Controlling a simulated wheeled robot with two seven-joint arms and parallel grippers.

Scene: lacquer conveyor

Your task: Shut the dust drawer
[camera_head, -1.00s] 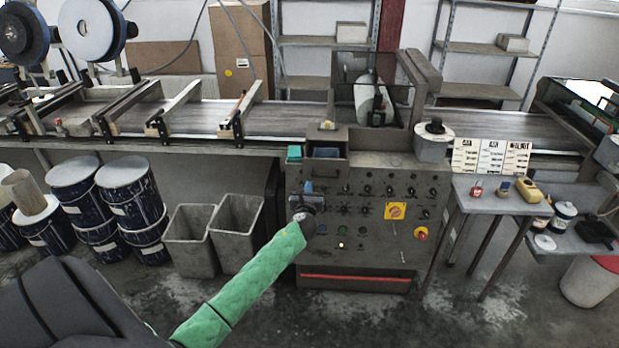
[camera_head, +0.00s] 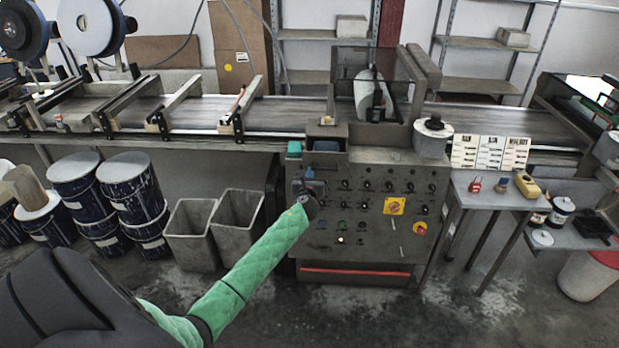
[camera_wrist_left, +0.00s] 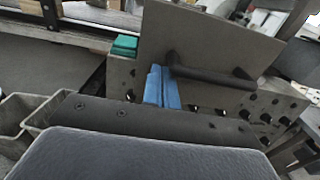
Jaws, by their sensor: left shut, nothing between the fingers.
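The dust drawer (camera_head: 327,160) is a grey box at the upper left of the machine's control cabinet, standing out with its dark open top showing in the head view. In the left wrist view its flat grey front panel (camera_wrist_left: 215,40) with a dark bar handle (camera_wrist_left: 205,74) fills the upper middle. My left gripper (camera_head: 309,174) is at the drawer front's left side. Its blue fingers (camera_wrist_left: 164,88) are shut and empty, close to the panel beside the handle's left end. I cannot tell if they touch it. My right gripper is not in view.
The cabinet face (camera_head: 375,225) carries knobs, switches and a red stop button (camera_head: 420,228). A green block (camera_head: 294,148) sits left of the drawer. Two grey bins (camera_head: 237,220) stand left of the cabinet. A side table (camera_head: 480,195) stands at the right.

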